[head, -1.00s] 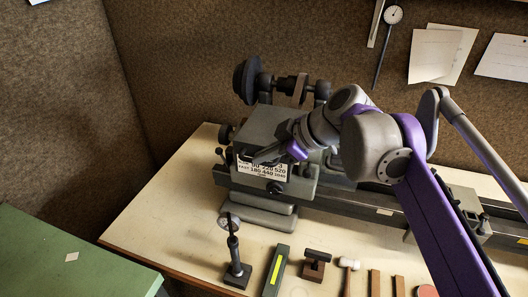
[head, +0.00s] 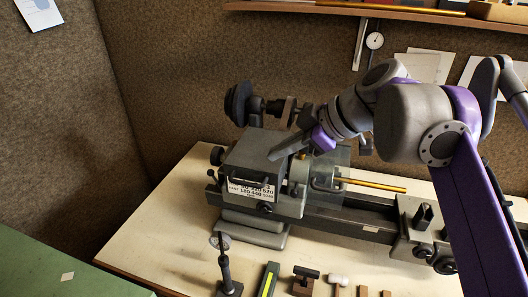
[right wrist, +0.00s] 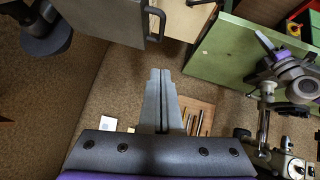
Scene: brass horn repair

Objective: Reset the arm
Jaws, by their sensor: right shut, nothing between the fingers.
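My right gripper (head: 274,155) is in front of the dark grey lathe headstock (head: 250,150) in the head view, pointing left and down. Its fingers are together and empty. In the right wrist view its two grey fingers (right wrist: 160,85) lie side by side with nothing between them. My right arm comes in from the right, with a purple link over the lathe's right part. A grey and purple part in the right wrist view (right wrist: 264,42) looks like my left gripper; its jaw state is unclear. It does not show in the head view.
A brass rod (head: 372,185) sticks out rightward from the lathe. A green table (head: 60,262) is at lower left. A shelf (head: 350,10) runs above.

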